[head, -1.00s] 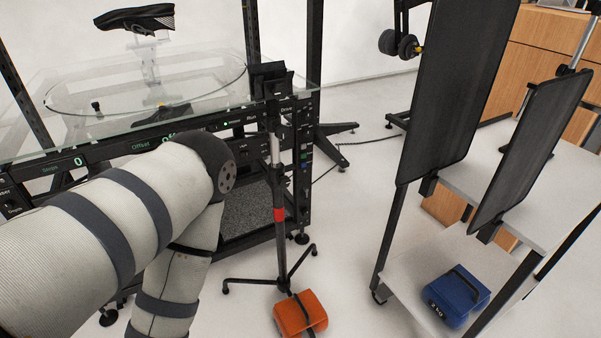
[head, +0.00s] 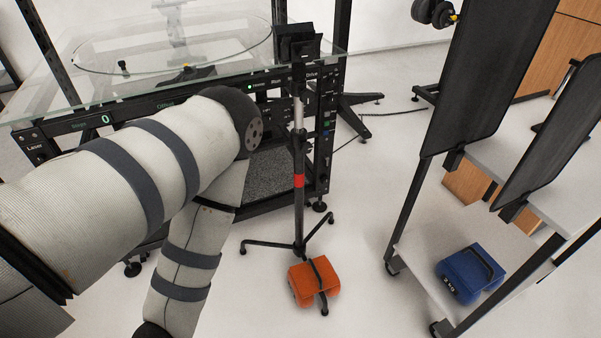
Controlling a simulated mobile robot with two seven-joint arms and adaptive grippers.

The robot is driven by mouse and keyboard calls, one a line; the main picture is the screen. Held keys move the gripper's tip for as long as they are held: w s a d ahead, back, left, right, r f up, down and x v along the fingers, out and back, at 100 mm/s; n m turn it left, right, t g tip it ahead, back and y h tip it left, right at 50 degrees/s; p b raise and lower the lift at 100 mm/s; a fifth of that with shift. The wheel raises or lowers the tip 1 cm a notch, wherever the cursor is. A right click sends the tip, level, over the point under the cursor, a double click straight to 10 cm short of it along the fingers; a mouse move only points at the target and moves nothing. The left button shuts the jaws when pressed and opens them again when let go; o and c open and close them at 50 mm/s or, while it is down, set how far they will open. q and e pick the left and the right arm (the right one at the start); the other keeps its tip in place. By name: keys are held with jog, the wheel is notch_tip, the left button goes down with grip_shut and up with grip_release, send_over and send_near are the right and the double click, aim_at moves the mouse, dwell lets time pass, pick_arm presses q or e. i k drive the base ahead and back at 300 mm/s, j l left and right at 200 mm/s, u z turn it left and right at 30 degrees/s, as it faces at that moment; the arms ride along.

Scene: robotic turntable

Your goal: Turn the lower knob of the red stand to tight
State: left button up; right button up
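The stand with the red band (head: 299,181) stands upright on the floor on a black tripod base, in front of the turntable's right corner. Its upper pole is silver and its lower pole is black. A black block-shaped head sits at its top. I cannot make out the lower knob clearly. My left arm comes in from the left and bends downward, to the left of the stand and apart from it. My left gripper is out of the picture, below the bottom edge. My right gripper is not in view.
An orange weight bag (head: 314,281) lies over one tripod leg. The glass-topped turntable (head: 110,88) is behind my arm. At right, a white cart (head: 410,235) carries black panels (head: 487,80) and a blue weight bag (head: 470,272). Floor between stand and cart is clear.

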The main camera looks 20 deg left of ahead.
aim_at(306, 148)
jog(key=i+l+u, duration=0.3)
jog(key=l, duration=0.35)
jog(key=i+l+u, duration=0.15)
jog(key=l, duration=0.2)
jog(key=i+l+u, duration=0.15)
jog(key=l, duration=0.2)
